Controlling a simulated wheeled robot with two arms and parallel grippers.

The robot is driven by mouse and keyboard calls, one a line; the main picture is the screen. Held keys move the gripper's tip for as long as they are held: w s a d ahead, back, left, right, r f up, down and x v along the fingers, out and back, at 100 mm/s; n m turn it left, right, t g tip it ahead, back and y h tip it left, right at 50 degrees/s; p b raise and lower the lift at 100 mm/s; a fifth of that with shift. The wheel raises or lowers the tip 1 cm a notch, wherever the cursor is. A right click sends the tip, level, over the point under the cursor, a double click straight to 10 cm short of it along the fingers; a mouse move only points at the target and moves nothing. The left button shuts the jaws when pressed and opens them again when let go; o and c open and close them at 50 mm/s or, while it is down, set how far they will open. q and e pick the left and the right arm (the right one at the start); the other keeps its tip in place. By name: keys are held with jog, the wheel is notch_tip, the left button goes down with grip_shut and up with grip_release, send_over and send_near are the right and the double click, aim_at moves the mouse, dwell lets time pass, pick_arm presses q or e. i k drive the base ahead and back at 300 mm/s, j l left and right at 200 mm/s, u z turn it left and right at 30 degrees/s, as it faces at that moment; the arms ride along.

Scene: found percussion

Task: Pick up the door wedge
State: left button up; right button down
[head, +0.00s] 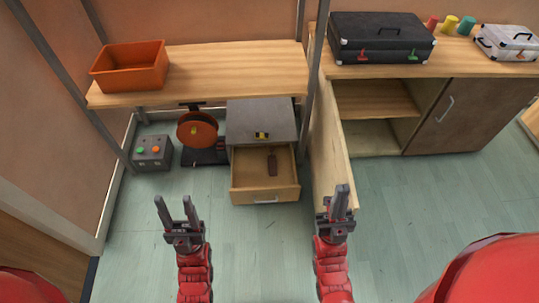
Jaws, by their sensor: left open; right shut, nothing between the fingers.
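A small dark brown piece (272,165), which looks like the door wedge, lies inside the open drawer (265,196) of a low grey-topped cabinet. My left gripper (172,200) is open and empty, in front of and to the left of the drawer. My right gripper (341,190) is shut and empty, to the right of the drawer near the open cabinet door. Both grippers are apart from the brown piece.
A yellow-and-black item (262,135) sits on the drawer cabinet (245,116). An orange bin (130,66) stands on the wooden bench (200,75) above. A grey button box (152,152) and a reddish disc (197,130) are left. An open cabinet door (331,150) juts out right.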

aim_at(272, 158)
jog(key=i+j+z, duration=0.1)
jog(key=j, duration=0.25)
jog(key=i+j+z, duration=0.1)
jog(key=i+j, duration=0.15)
jog(key=i+j+z, duration=0.15)
jog(key=j, duration=0.3)
jog(key=i+j+z, duration=0.1)
jog(key=j, duration=0.25)
jog(key=i+j+z, duration=0.1)
jog(key=j, duration=0.3)
jog(key=i+j+z, duration=0.1)
jog(key=i+j, duration=0.15)
jog(key=j, duration=0.15)
